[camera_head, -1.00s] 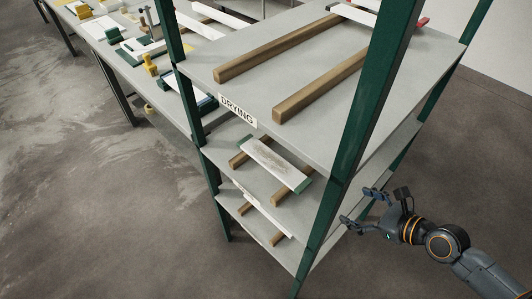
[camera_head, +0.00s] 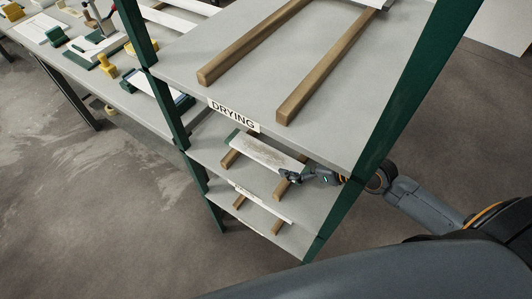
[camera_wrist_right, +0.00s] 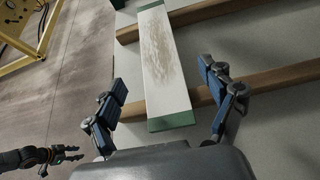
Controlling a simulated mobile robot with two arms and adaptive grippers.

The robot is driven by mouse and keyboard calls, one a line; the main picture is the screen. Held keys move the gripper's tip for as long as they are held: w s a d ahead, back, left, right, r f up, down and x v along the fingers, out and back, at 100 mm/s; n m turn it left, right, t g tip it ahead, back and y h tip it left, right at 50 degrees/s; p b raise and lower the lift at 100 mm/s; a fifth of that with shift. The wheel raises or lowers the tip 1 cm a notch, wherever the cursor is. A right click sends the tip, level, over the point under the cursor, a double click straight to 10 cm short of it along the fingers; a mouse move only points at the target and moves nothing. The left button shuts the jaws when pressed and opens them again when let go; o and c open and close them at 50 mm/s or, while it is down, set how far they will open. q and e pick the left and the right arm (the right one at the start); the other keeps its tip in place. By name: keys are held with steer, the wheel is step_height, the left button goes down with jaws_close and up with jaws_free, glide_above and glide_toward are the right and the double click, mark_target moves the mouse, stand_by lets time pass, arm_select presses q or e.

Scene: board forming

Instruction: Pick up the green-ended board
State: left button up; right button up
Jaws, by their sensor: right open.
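The green-ended board (camera_head: 262,152) is a white strip with a brown-grey smear, lying across two wooden rails on the shelf under the DRYING label. In the right wrist view the board (camera_wrist_right: 157,65) runs away from me, its near green end (camera_wrist_right: 170,121) overhanging the nearer rail. My right gripper (camera_head: 288,176) has reached in at the board's right end. In the right wrist view the gripper (camera_wrist_right: 163,80) is open, one finger on each side of the near end with gaps on both sides. My left gripper (camera_wrist_right: 62,156) shows small at lower left; its opening is unclear.
The top shelf (camera_head: 325,120) is close above the arm. A green rack post (camera_head: 405,92) stands beside the arm. Wooden rails (camera_wrist_right: 270,78) support the board. A lower shelf holds another white board (camera_head: 265,204). A cluttered worktable (camera_head: 130,99) stands at left.

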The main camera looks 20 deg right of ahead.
mark_target(266, 154)
steer(key=shift+x, duration=1.1)
steer(key=shift+w+a, duration=0.35)
steer(key=shift+w, duration=0.05)
steer(key=p+x, duration=0.1)
steer(key=x, duration=0.2)
steer(key=shift+w+a+f, duration=0.15)
steer(key=shift+a+f, duration=0.05)
steer(key=shift+a, duration=0.05)
steer(key=shift+w+a+f, duration=0.25)
steer(key=shift+w, duration=0.05)
arm_select(q)
steer(key=shift+w+a+r, duration=0.25)
steer(key=shift+w+r, duration=0.3)
steer(key=shift+w, duration=0.3)
steer(key=shift+s, duration=0.1)
arm_select(e)
steer(key=shift+s, duration=0.1)
steer(key=shift+d, duration=0.1)
steer(key=c, duration=0.4)
arm_select(q)
steer(key=shift+s, duration=0.2)
arm_select(e)
steer(key=c, duration=1)
steer(key=shift+o, duration=0.2)
steer(key=shift+r, duration=0.1)
